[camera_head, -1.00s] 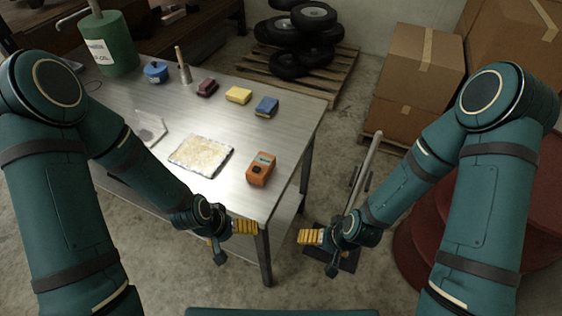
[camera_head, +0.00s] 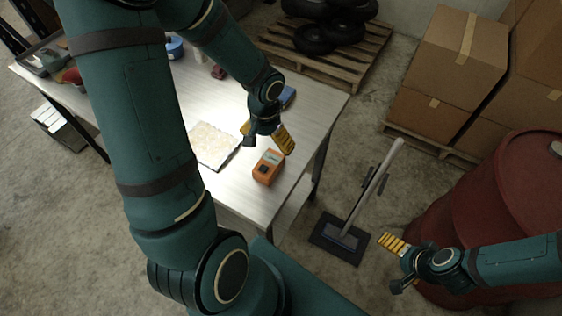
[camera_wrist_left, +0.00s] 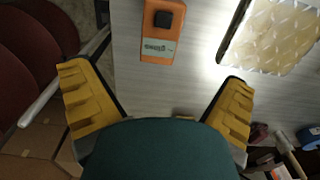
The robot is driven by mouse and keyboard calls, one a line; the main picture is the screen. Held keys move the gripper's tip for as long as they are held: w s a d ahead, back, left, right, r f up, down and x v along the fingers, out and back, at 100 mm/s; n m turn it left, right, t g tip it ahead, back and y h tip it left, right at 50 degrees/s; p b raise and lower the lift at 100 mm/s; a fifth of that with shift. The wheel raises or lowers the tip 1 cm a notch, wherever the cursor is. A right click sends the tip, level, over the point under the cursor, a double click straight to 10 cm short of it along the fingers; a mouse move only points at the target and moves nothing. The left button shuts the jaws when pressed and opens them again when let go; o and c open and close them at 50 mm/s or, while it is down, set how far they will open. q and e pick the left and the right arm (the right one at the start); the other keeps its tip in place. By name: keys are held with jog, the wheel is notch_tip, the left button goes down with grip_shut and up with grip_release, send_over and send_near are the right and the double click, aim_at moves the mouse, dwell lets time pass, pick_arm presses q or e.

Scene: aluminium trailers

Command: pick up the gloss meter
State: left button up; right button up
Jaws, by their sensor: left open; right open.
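The gloss meter is an orange box (camera_head: 268,167) with a small display and a dark button, lying near the table's right front edge. In the left wrist view the orange meter (camera_wrist_left: 162,32) lies at the top centre, beyond the fingertips and roughly between their lines. My left gripper (camera_head: 265,136) is open and empty, above the table just behind the meter and not around it. Its two yellow fingers (camera_wrist_left: 155,75) are spread wide in the wrist view. My right gripper (camera_head: 391,263) is open and empty, off the table at the lower right, before the red drum.
The metal table (camera_head: 222,182) also bears a cream textured pad (camera_head: 212,146) left of the meter and a blue block (camera_head: 288,96) behind my left wrist. A stand with a pole (camera_head: 340,240), a red drum (camera_head: 470,210) and cardboard boxes (camera_head: 435,80) stand to the right.

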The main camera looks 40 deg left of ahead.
aim_at(269, 163)
pick_arm(q)
notch_tip(269, 163, down, 9)
jog(key=shift+b, duration=0.85)
notch_tip(269, 163, down, 4)
jog(key=shift+w+a+f+b, duration=0.1)
jog(key=shift+f+b, duration=0.15)
jog(key=shift+b, duration=0.15)
jog(key=c, duration=1.4)
